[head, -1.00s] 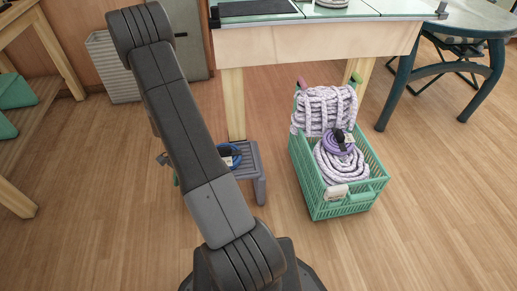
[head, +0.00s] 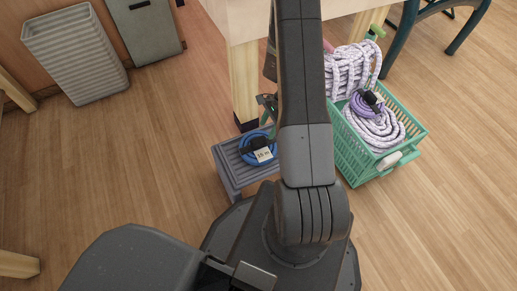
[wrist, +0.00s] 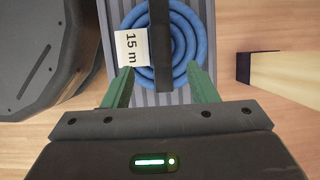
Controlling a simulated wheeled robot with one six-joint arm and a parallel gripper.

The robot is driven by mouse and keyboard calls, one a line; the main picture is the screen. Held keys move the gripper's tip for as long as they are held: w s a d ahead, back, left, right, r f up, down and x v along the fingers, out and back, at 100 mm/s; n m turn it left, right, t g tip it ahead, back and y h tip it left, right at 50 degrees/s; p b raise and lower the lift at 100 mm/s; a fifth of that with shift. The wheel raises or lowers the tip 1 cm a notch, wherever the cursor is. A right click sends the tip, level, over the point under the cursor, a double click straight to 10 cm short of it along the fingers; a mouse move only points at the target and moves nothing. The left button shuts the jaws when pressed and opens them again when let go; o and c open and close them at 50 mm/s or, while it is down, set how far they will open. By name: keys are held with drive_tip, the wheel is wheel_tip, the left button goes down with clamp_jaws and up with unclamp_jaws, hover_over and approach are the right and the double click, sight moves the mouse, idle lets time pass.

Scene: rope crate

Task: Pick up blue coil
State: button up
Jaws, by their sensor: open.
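The blue coil (head: 258,148) lies on a small grey slatted stool (head: 234,166), left of my arm in the head view. In the wrist view the blue coil (wrist: 183,40) has a black strap across its middle and a white tag (wrist: 130,47) reading 15 m. My gripper (wrist: 162,88) is open, its two green fingers apart at the near edge of the coil. I cannot tell how high the fingers are above it. In the head view my arm hides part of my gripper.
A green crate (head: 352,160) with white ropes and a purple coil (head: 367,104) stands right of my arm. A wooden table leg (head: 243,82) rises just behind the stool. A grey bin (head: 76,55) stands at the back left.

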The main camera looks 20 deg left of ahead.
sight(259, 139)
drive_tip(key=x, duration=0.2)
drive_tip(key=shift+w+a+f, duration=0.1)
drive_tip(key=shift+a+f, duration=0.05)
drive_tip(key=shift+f, duration=0.25)
drive_tip(key=b+x, duration=0.1)
drive_tip(key=x, duration=0.1)
drive_tip(key=b+x, duration=0.1)
drive_tip(key=s+b+x, duration=0.1)
drive_tip(key=x, duration=0.1)
drive_tip(key=shift+a, duration=0.35)
clamp_jaws()
